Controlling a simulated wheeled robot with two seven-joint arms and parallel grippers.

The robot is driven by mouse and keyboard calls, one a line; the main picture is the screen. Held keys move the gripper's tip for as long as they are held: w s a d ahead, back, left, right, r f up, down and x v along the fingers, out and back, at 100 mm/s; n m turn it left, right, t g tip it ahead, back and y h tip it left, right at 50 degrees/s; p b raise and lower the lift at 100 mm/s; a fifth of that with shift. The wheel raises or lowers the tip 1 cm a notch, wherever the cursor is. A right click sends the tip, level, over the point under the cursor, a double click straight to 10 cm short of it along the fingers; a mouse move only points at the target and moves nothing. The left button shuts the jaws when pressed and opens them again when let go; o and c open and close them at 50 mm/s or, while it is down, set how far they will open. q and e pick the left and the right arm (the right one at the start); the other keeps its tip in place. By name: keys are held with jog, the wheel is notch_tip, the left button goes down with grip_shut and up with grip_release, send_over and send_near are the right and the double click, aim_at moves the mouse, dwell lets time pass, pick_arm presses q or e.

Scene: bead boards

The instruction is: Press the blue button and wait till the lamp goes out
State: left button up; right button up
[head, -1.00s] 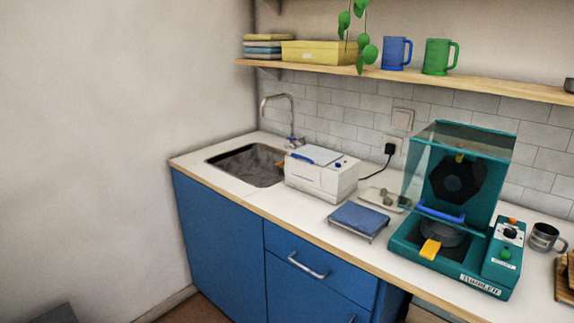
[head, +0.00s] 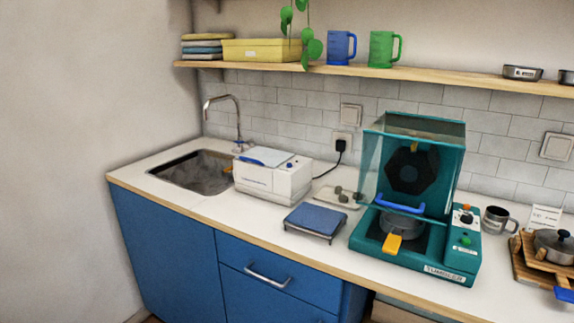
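A white box-shaped machine (head: 272,178) stands on the counter just right of the sink. A small blue button (head: 290,165) shows at the right of its top, and a blue handle (head: 250,161) lies at the left of its lid. I cannot make out a lit lamp on it. A teal machine marked TUMBLER (head: 462,262) stands further right with its clear hood raised. Its side panel carries an orange knob (head: 466,206), a dark dial and a green button (head: 465,241). Neither of my grippers is in view.
A blue-topped scale-like stand (head: 315,221) sits between the machines, with a small tray (head: 337,202) behind it. A metal mug (head: 497,220), a card (head: 544,218) and a lidded pot (head: 556,243) on wooden boards are at right. A shelf (head: 430,78) runs above.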

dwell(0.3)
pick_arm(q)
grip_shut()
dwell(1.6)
